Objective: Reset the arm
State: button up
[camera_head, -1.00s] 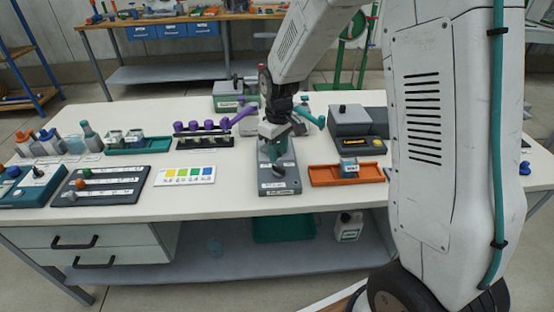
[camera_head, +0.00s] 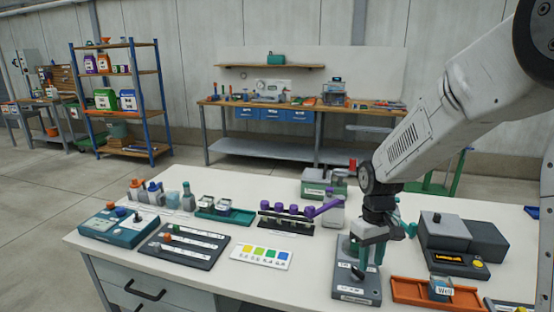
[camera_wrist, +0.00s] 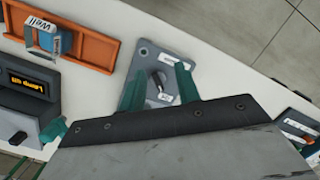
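My gripper (camera_head: 368,252) is over a grey plate (camera_head: 352,292) near the front edge of the white bench, with my arm reaching down from the upper right. In the wrist view, the two teal fingers of my gripper (camera_wrist: 158,88) stand apart. Between and beyond them is the grey plate (camera_wrist: 147,57), with a small dark lever (camera_wrist: 157,80) and a white label. Nothing is visibly held. Whether the fingertips touch the plate or lever cannot be told.
An orange tray (camera_head: 408,289) with a labelled blue-and-white block (camera_head: 440,289) lies right of the plate. A grey box with a yellow-lit display (camera_head: 452,259) stands behind it. A colour card (camera_head: 262,257), a dark panel (camera_head: 183,247) and a purple-handled rack (camera_head: 287,219) are left.

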jog(key=s+r+m+t, duration=0.1)
jog(key=s+r, duration=0.4)
jog(key=s, duration=0.3)
jog(key=s+r+m+t, duration=0.1)
jog(key=s+r, duration=0.4)
jog(key=s, duration=0.4)
jog(key=s+d+r+m+t, duration=0.1)
jog(key=s+r, duration=0.5)
jog(key=s, duration=0.2)
jog(key=shift+s+m, duration=0.25)
jog(key=shift+m, duration=0.15)
